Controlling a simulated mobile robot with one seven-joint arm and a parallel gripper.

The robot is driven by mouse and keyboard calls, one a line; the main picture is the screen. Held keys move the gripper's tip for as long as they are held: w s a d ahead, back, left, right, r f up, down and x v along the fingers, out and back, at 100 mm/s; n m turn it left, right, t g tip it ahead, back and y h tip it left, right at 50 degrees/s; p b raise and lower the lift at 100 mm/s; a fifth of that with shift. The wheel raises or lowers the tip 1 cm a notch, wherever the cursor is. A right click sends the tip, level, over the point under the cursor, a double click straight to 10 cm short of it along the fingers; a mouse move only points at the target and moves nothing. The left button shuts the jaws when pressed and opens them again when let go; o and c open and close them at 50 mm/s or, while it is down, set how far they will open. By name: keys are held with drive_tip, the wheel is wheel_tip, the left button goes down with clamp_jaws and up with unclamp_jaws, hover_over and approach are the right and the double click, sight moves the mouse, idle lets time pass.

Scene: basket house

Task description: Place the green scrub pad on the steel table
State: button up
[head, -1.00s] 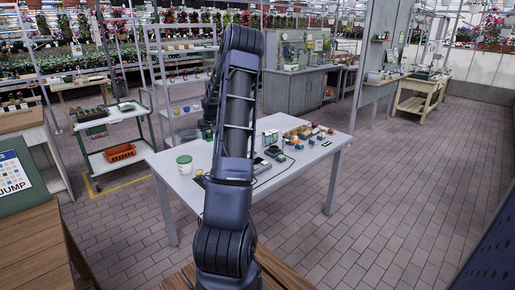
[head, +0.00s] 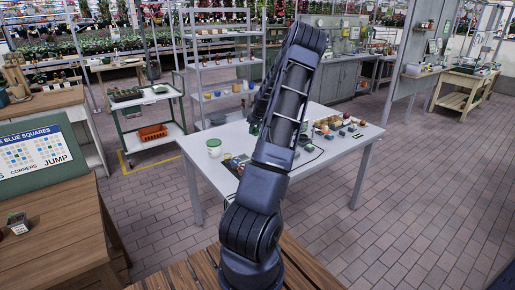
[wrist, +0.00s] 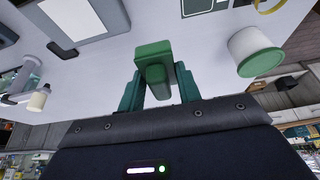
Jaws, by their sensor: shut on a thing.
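The green scrub pad (wrist: 153,64) is between the teal fingers of my gripper (wrist: 158,88) in the wrist view, and the gripper is shut on it. The steel table (head: 345,142) stands in the middle of the head view with a pale grey top. It also shows in the wrist view (wrist: 118,62), with the pad in front of it; I cannot tell whether pad and table touch. In the head view my arm hides most of the gripper and part of the tabletop.
A white tub with a green lid (head: 214,147) stands near the table's left end and shows in the wrist view (wrist: 254,50). Several small items crowd the table's far right part. A wooden bench (head: 60,230) is at left, a cart with an orange crate (head: 153,132) behind.

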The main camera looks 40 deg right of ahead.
wheel_tip(320, 180, down, 12)
drive_tip(key=shift+f, duration=0.2)
idle(0.4)
drive_tip(key=o, duration=0.9)
drive_tip(key=shift+f, duration=0.1)
drive_tip(key=shift+o, duration=0.4)
